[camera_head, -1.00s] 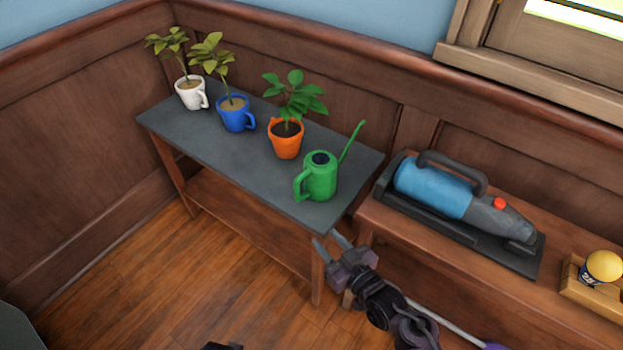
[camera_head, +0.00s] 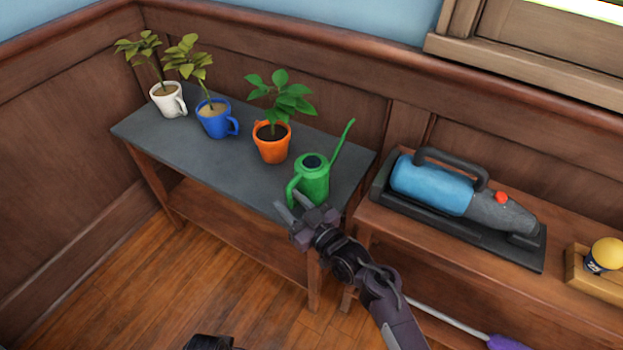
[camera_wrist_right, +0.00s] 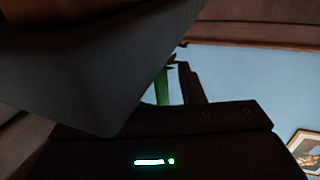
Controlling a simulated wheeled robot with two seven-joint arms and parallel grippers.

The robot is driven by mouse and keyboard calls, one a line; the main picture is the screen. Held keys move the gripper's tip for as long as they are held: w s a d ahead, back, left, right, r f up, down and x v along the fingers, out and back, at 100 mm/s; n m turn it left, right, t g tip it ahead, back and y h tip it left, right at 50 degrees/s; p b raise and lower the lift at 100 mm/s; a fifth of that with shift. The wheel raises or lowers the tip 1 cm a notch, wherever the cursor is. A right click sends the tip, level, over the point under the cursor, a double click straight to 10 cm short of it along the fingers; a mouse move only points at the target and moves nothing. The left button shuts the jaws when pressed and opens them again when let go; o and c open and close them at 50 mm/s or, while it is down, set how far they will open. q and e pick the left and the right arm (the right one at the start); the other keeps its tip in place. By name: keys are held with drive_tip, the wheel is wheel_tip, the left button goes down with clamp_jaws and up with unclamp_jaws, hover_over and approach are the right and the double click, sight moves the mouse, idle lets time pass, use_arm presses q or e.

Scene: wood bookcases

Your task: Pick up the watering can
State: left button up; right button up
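The green watering can (camera_head: 314,180) stands upright at the near right end of the grey-topped table (camera_head: 190,155). Its handle points left and toward me, its spout up to the right. My right gripper (camera_head: 287,203) is open and empty at the table's front edge, just in front of the can's handle. In the head view its fingertips overlap the area below the handle; I cannot tell whether they touch it. In the right wrist view a green strip (camera_wrist_right: 161,88), probably part of the can, shows between the slab edge and a dark finger. My left gripper's fingers are not visible.
Plants in an orange pot (camera_head: 272,147), a blue mug (camera_head: 214,122) and a white mug (camera_head: 167,100) stand left of the can. A bench (camera_head: 400,232) at right holds a blue handheld vacuum (camera_head: 435,188). The wall closes off the back.

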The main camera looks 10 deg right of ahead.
drive_tip(key=shift+w+a, duration=0.25)
drive_tip(key=shift+w, duration=0.15)
clamp_jaws()
drive_tip(key=shift+r, duration=0.15)
